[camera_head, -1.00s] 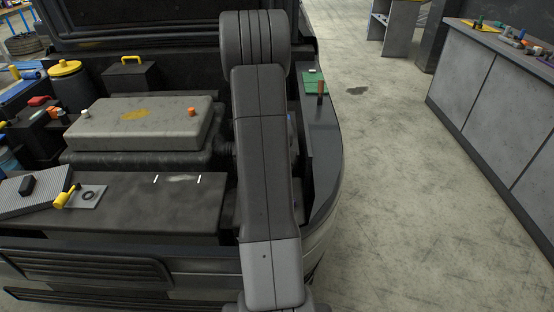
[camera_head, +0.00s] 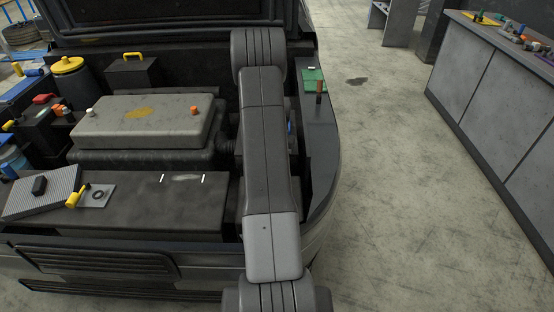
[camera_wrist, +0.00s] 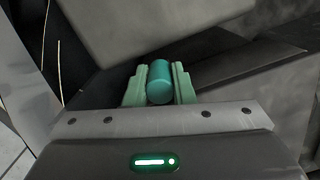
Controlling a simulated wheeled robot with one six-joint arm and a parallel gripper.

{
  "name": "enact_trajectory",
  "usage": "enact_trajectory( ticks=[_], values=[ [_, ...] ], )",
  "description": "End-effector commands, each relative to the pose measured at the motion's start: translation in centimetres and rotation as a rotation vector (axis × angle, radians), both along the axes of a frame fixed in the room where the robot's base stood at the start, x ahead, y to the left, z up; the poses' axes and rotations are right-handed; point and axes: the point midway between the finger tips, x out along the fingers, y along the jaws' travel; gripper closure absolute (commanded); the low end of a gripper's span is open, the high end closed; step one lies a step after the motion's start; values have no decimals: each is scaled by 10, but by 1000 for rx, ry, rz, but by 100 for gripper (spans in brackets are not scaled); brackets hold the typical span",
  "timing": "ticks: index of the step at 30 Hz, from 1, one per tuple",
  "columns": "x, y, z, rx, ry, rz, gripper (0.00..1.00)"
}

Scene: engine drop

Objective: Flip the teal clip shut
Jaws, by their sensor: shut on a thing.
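In the head view my own arm covers the right side of the engine bay, and neither the gripper nor the clip shows there.
A grey engine cover (camera_head: 150,120) fills the middle of the bay. A flat dark panel (camera_head: 140,210) lies in front. A green pad (camera_head: 314,78) with an upright brown handle (camera_head: 319,90) sits on the right fender. A workbench (camera_head: 490,70) stands right, beyond clear floor.

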Motion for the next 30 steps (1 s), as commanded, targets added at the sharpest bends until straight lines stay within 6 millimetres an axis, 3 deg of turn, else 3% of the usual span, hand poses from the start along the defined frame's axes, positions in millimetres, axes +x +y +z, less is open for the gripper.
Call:
enact_trajectory(
  ticks=[17,18,30],
  values=[
    [2,0,0,0,28,0,100],
    [2,0,0,0,28,0,70],
    [3,0,6,0,26,0,68]
  ],
)
